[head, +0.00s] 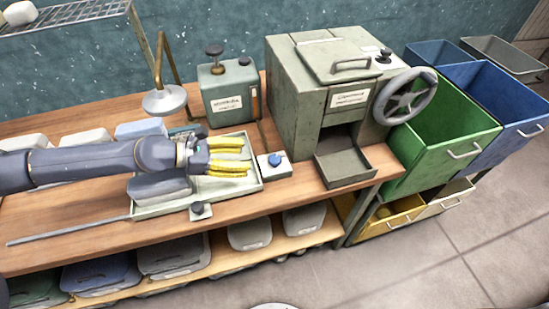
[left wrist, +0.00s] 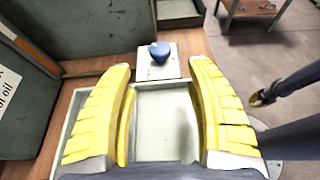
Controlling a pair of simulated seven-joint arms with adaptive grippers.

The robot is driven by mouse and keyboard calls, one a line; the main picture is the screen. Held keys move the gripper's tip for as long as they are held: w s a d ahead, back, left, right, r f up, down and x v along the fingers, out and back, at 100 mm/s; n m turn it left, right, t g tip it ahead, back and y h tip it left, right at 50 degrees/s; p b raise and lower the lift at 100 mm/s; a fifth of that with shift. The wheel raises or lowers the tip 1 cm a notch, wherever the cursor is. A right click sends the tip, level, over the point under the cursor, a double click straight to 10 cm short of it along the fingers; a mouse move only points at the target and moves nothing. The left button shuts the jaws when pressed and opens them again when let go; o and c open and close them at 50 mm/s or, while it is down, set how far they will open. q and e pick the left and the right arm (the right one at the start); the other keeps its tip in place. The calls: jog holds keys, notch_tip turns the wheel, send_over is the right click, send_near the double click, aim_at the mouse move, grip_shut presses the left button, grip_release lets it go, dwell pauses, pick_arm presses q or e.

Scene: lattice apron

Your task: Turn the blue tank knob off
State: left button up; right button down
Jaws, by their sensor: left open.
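The blue knob (head: 275,160) sits on a small white block on the bench, beside the right end of a pale shallow tray (head: 250,187). In the left wrist view the blue knob (left wrist: 159,51) stands on its white base, ahead of and between my fingertips. My left gripper (head: 248,161) has yellow fingers, is open and empty, and is over the tray, a short way left of the knob and apart from it. The left gripper also shows in the left wrist view (left wrist: 163,68). In that view part of another arm with a yellow-tipped gripper (left wrist: 262,98) shows at the right; its jaw state is unclear.
A green-grey tank (head: 230,92) stands behind the tray. A large machine with a handwheel (head: 405,96) and an open chute (head: 344,166) stands right of the knob. A dark knob (head: 201,210) is at the tray's front. A hanging lamp-like head (head: 165,100) is behind my arm.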

aim_at(277, 158)
pick_arm(q)
jog(key=x, duration=1)
jog(key=shift+d+f, duration=0.15)
jog(key=shift+d, duration=0.1)
jog(key=shift+o, duration=0.2)
jog(key=c, duration=1.1)
grip_shut()
jog(key=shift+w, duration=0.1)
